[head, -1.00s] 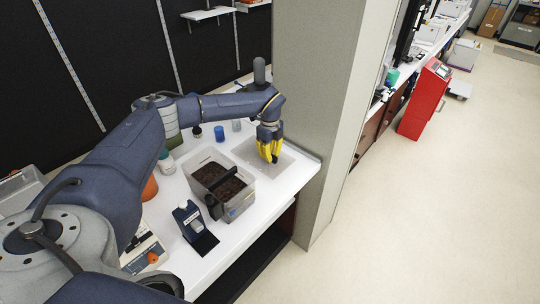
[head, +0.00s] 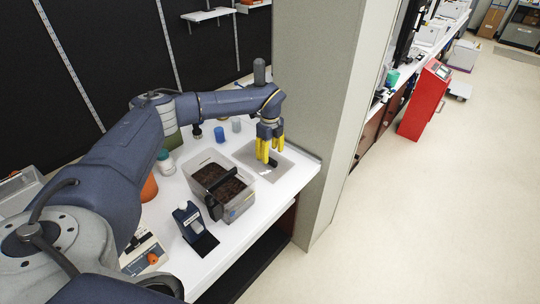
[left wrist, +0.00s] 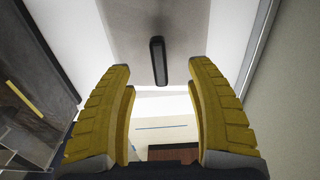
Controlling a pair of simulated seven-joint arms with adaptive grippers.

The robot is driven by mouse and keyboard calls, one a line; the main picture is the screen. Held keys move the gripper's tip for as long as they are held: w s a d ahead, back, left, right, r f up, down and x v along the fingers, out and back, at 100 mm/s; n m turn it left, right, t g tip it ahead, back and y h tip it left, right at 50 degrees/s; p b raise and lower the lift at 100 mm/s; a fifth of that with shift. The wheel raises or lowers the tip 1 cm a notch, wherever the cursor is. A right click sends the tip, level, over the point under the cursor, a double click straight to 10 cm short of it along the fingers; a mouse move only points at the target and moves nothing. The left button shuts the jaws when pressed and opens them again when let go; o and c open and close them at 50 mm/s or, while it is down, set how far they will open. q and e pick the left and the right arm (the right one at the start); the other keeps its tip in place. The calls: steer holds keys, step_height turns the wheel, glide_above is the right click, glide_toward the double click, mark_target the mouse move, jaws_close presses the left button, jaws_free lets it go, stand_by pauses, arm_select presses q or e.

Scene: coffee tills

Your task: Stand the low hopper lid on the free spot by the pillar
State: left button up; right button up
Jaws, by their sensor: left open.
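The hopper lid shows as a dark bar-shaped handle (head: 272,162) on a flat grey panel (head: 248,152) on the white counter beside the pillar (head: 312,100). I cannot tell whether the grey panel is all lid or partly a mat. In the left wrist view the handle (left wrist: 158,60) lies ahead, between and beyond my open fingers. My left gripper (head: 268,155) has yellow fingers, points down just over the handle and is open, holding nothing. My right gripper is out of view.
A clear bin of dark beans (head: 240,211) with a black bar stands left of the panel. A blue-black device (head: 188,221), a blue cup (head: 219,134) and a white jar (head: 166,162) stand on the counter. The counter's front edge is near.

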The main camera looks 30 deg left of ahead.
arm_select(q)
steer(key=shift+r, duration=3.2)
